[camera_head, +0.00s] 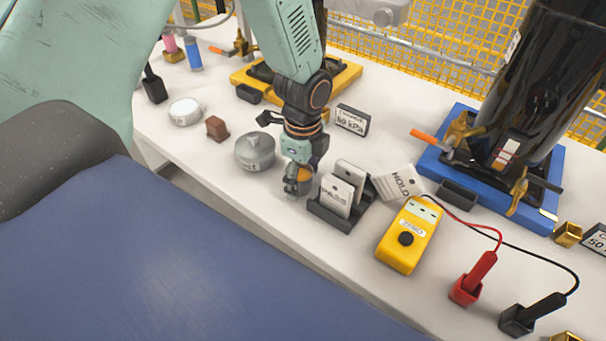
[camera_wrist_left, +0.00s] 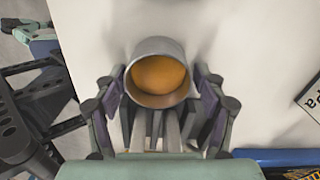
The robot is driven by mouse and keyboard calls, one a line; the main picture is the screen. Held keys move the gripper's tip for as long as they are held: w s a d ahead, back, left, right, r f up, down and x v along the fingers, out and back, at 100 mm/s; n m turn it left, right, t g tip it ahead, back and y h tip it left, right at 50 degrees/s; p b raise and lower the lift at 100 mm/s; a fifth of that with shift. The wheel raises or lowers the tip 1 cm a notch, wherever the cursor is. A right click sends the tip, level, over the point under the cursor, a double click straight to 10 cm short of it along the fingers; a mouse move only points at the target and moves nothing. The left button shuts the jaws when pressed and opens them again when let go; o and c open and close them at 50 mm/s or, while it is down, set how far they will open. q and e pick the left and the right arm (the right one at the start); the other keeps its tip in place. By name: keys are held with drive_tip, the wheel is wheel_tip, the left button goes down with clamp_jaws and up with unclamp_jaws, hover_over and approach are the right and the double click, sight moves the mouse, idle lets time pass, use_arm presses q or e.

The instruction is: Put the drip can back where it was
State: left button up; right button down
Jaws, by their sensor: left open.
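The drip can appears to be the small grey cylinder with an orange inside (camera_wrist_left: 158,99) in the left wrist view. It stands upright on the white table between the fingers of my left gripper (camera_wrist_left: 160,84). In the head view my left gripper (camera_head: 298,183) points down at the table, left of the tag rack, with a bit of orange showing at its fingers. The gripper is open around the can; I cannot tell whether a finger touches it. The gripper hides most of the can in the head view. My right gripper is not in view.
A black rack (camera_head: 334,218) with white tags stands close right of the gripper. A grey lidded pot (camera_head: 255,152) is close left, a brown block (camera_head: 216,128) beyond it. A yellow meter (camera_head: 408,240) and a blue pallet (camera_head: 440,170) with a black tank (camera_head: 545,85) lie right.

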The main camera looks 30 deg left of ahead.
use_arm(q)
wheel_tip(320, 180, up, 12)
drive_tip(key=p, duration=0.3)
drive_tip(key=shift+r+p, duration=0.25)
drive_tip(key=shift+p, duration=0.15)
